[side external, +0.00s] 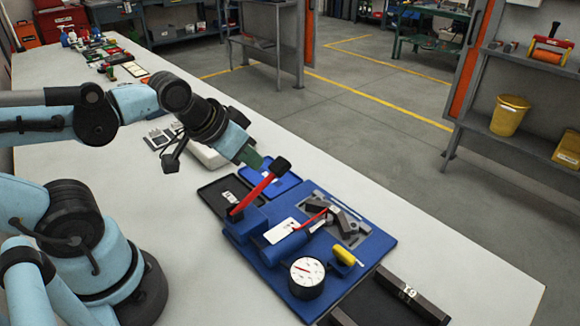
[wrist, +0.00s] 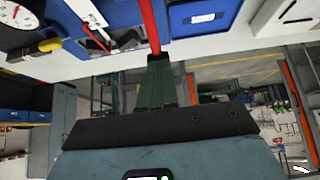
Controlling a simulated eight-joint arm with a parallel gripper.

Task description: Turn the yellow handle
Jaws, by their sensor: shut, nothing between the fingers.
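The yellow handle (side external: 344,256) is a short, stubby grip on the right part of the blue fixture (side external: 372,262), beside the round gauge. It also shows at the left edge of the wrist view (wrist: 50,44), close to the gauge. My gripper (side external: 256,163) has green fingers and is shut, with nothing held. It is away from the yellow handle, up and to the left of it in the side view. Its fingertips are close to the upper part of a red lever (side external: 252,192) with a black knob (side external: 281,164); I cannot tell whether they touch.
A white-faced gauge (side external: 306,274) stands at the fixture's front. A thin red lever (side external: 311,220) lies between my gripper and the yellow handle. The white bench (side external: 190,262) is clear at front left.

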